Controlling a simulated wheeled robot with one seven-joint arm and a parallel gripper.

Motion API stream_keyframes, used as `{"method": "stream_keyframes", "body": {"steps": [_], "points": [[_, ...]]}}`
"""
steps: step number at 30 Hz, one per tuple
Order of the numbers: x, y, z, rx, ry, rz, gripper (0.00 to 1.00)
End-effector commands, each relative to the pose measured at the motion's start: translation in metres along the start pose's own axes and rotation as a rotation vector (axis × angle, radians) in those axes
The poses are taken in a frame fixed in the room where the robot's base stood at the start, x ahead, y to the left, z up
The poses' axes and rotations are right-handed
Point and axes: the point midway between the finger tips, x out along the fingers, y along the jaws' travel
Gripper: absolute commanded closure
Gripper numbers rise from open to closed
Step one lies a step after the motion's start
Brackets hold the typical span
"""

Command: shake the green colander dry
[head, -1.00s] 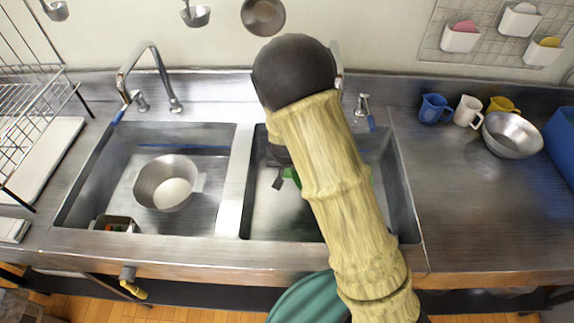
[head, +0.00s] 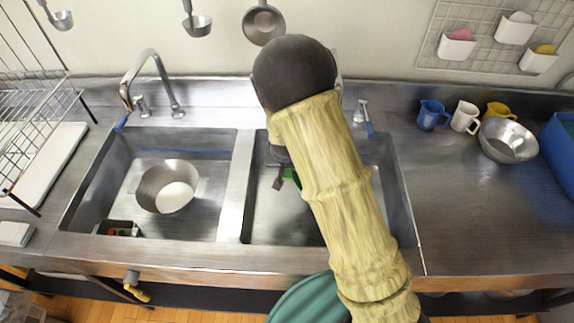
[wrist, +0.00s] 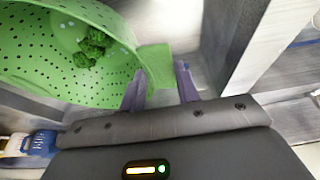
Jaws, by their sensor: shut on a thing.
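The green colander (wrist: 60,60) fills the upper left of the wrist view, with several dark green leafy pieces (wrist: 92,47) inside it. My gripper (wrist: 162,78) is shut on the flat green tab at the colander's rim, between its two fingers. In the head view my gripper (head: 279,177) is over the right sink basin (head: 262,222). Only a small green bit of the colander (head: 291,176) shows there; my arm hides the rest. I cannot tell its height above the basin floor.
The left basin (head: 216,225) holds a metal bowl (head: 150,190) and a small box (head: 118,229). Faucets (head: 172,95) stand behind the basins. Mugs (head: 432,115) and a metal bowl (head: 508,141) stand on the right counter, whose front part is clear. A wire rack (head: 25,95) is at left.

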Motion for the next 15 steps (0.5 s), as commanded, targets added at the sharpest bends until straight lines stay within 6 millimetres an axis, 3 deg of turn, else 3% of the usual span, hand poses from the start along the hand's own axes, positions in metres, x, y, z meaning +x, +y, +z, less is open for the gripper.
{"method": "stream_keyframes", "body": {"steps": [9,15], "points": [[0.022,0.001,0.009,0.001,0.001,0.001,1.0],[0.023,0.0,0.009,0.0,0.001,0.0,1.0]]}}
